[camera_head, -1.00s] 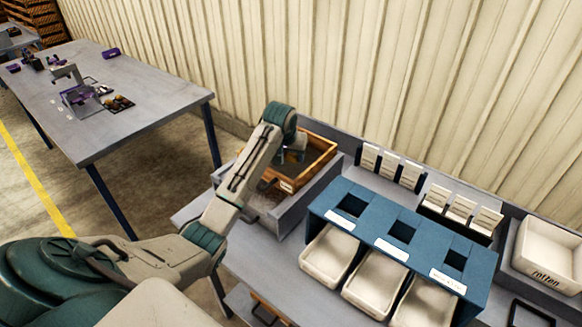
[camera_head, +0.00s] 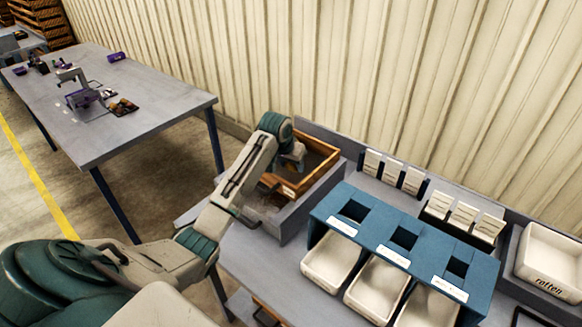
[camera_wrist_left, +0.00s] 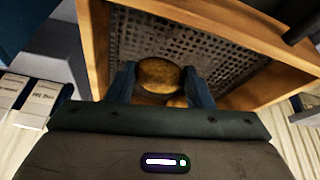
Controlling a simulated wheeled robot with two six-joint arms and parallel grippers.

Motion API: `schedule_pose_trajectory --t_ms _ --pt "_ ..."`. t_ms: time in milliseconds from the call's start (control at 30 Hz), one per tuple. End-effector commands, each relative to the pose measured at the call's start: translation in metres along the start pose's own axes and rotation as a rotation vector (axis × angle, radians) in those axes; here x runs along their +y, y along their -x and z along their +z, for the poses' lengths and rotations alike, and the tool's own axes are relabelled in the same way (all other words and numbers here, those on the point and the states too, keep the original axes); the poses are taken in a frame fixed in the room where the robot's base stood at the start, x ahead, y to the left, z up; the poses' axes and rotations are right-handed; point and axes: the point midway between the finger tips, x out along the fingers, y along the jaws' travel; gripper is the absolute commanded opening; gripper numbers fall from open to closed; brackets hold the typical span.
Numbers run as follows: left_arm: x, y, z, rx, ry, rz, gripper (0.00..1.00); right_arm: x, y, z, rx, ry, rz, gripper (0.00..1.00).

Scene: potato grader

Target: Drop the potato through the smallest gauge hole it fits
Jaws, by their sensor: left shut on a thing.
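My left gripper (camera_wrist_left: 160,88) is shut on a brown potato (camera_wrist_left: 159,74), seen in the left wrist view inside the wooden crate. At least one more potato (camera_wrist_left: 178,101) shows just below the held one. In the head view the left gripper (camera_head: 297,160) is over the crate (camera_head: 326,169), and the potato cannot be made out there. The blue gauge stand (camera_head: 378,222) is to the right, with three square holes: left (camera_head: 355,211), middle (camera_head: 404,238) and right (camera_head: 457,268). My right gripper is not in view.
White trays (camera_head: 331,262) stand under the gauge holes. White cards (camera_head: 393,173) stand in racks behind the gauge. A white bin marked "rotten" (camera_head: 550,281) is at the far right. Another table (camera_head: 150,125) stands at the back left.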

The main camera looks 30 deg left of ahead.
Motion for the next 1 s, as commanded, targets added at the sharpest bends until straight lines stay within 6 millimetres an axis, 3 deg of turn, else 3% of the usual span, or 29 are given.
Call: schedule_pose_trajectory --t_ms 200,567,600,700,1000 --pt "-0.001 -0.023 0.01 -0.002 0.0 0.0 0.24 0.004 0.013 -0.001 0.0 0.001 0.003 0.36" --pt "-0.001 -0.028 0.012 -0.002 0.0 0.0 0.24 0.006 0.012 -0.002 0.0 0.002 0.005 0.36" --pt "-0.001 -0.028 0.012 -0.001 0.0 -0.001 0.5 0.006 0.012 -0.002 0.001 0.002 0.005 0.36" --pt "-0.001 -0.028 0.012 -0.001 0.0 -0.001 0.68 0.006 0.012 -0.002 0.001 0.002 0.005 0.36" --pt "-0.001 -0.026 0.011 0.0 0.0 -0.001 0.68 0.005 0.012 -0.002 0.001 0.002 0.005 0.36"
